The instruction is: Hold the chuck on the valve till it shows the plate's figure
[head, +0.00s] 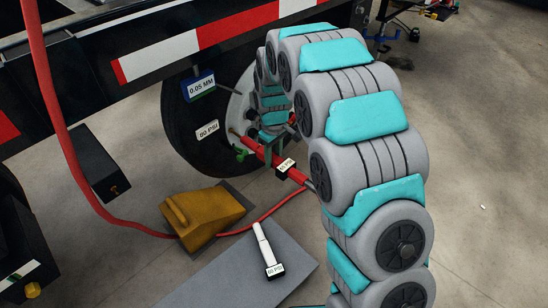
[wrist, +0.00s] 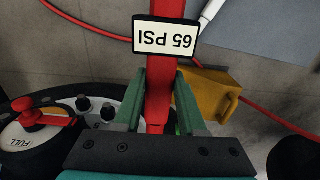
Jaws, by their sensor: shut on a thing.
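My gripper (head: 268,140) is shut on the red air chuck (head: 298,176), its green fingers on either side of it in the wrist view (wrist: 158,95). The chuck's display (wrist: 165,35) reads 65 PSI, upside down in the wrist view. The chuck points at the wheel's hub (head: 236,112). The valve is hidden by the chuck and fingers, so I cannot tell if they touch. A white plate (head: 207,131) on the black tyre reads in PSI; its digits look like 00 or 90, too small to be sure.
A red hose (head: 60,110) hangs down and runs along the floor past a yellow wheel chock (head: 195,215). A white gauge (head: 263,245) lies on a grey mat (head: 205,280). A FULL dial (wrist: 28,135) sits beside the gripper.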

